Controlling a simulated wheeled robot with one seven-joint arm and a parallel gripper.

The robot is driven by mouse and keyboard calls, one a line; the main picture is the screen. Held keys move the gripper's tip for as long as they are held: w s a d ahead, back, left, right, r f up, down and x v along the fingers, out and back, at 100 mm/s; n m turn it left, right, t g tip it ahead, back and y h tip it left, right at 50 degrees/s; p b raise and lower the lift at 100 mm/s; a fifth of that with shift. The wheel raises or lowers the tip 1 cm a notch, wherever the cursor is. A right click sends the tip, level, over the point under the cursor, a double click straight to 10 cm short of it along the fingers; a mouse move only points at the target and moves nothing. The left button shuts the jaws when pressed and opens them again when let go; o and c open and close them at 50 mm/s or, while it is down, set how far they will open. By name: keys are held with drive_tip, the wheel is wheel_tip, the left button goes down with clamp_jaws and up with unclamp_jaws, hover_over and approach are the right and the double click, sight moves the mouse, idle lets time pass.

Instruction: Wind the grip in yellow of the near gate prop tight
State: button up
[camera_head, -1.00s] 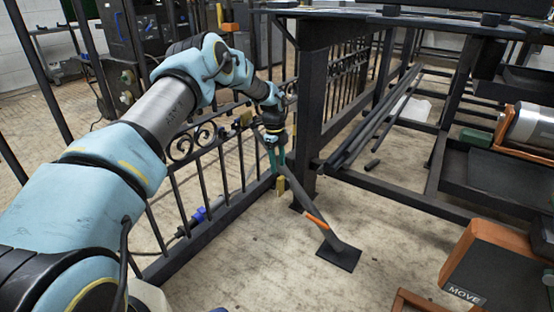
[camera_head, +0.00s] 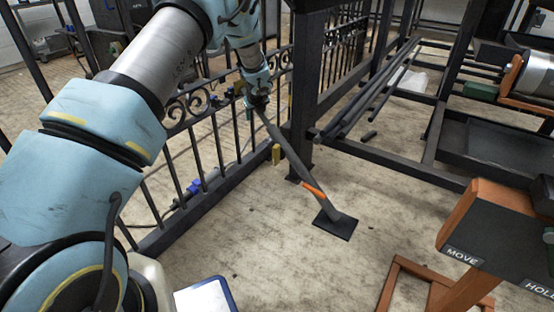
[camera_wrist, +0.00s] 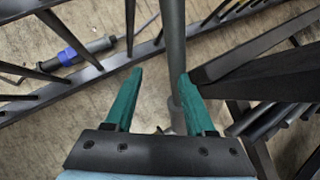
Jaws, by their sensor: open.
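The near gate prop (camera_head: 290,155) is a dark bar that slants from a flat plate on the floor up to the gate (camera_head: 215,165). My gripper (camera_head: 258,106) is at the prop's upper end. In the wrist view its teal fingers (camera_wrist: 160,76) are open, and a grey bar (camera_wrist: 174,45) shows between and beyond them. Contact is not clear, and no yellow shows there.
A dark steel frame (camera_head: 303,80) stands right of the prop. A blue-collared rod (camera_head: 193,186) lies by the gate's foot. An orange and black stand labelled MOVE (camera_head: 465,257) is at the lower right. The floor in front of the prop is bare.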

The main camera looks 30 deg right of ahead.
drive_tip(key=s+d+m+h, duration=0.1)
drive_tip(key=m, duration=0.1)
drive_tip(key=s+d+f+m+g+h+b, duration=0.1)
drive_tip(key=s+m, duration=0.1)
drive_tip(key=s+d+m+b, duration=0.1)
drive_tip(key=m, duration=0.2)
drive_tip(key=shift+s+d+f+h, duration=0.15)
drive_tip(key=shift+s+f+h, duration=0.05)
drive_tip(key=shift+s+h, duration=0.2)
drive_tip(key=m+g+b, duration=0.2)
drive_tip(key=m+g, duration=0.2)
drive_tip(key=m, duration=0.1)
approach(277, 155)
drive_tip(key=shift+w+d+f+y, duration=0.2)
drive_tip(key=shift+w+d+y, duration=0.2)
drive_tip(key=shift+w+d, duration=0.45)
drive_tip(key=shift+a+f, duration=0.1)
drive_tip(key=shift+f, duration=0.15)
drive_tip(key=b+x, duration=0.4)
drive_tip(key=x, duration=0.6)
drive_tip(key=shift+f, duration=0.1)
clamp_jaws()
